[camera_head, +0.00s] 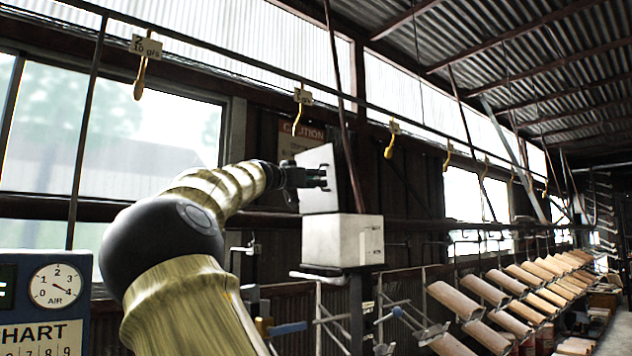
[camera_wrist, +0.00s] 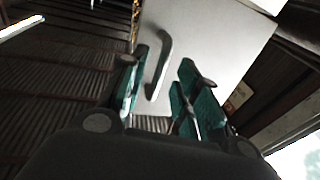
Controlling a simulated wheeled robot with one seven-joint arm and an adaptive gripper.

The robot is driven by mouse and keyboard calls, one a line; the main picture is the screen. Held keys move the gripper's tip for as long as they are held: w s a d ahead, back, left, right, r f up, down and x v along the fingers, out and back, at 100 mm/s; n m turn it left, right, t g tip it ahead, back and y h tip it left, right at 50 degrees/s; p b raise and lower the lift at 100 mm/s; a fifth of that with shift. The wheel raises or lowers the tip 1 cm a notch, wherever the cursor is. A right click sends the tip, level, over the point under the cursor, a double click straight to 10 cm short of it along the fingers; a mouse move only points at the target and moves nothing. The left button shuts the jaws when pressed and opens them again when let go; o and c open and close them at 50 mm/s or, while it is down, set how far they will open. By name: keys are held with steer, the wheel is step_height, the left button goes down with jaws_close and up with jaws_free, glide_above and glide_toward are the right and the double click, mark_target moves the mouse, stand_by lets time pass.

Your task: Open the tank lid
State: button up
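The tank (camera_head: 342,241) is a pale box on a dark post in the middle of the head view. Its white lid (camera_head: 318,200) stands steeply raised above the box, tilted up rather than flat. My gripper (camera_head: 322,178) is in front of the lid's face in the head view. In the wrist view my gripper (camera_wrist: 158,92) is open, with its teal fingers apart and the handle showing between and beyond them. Contact with the lid cannot be told.
A rail with yellow hooks (camera_head: 390,140) runs above the tank. A rack of several wooden pieces (camera_head: 485,290) stands at the right. A blue panel with an air gauge (camera_head: 56,287) is at lower left. A caution sign (camera_head: 298,138) hangs behind the lid.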

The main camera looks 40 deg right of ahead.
steer(key=a, duration=0.7)
steer(key=shift+s+f, duration=0.35)
steer(key=shift+f, duration=0.05)
steer(key=shift+d, duration=0.1)
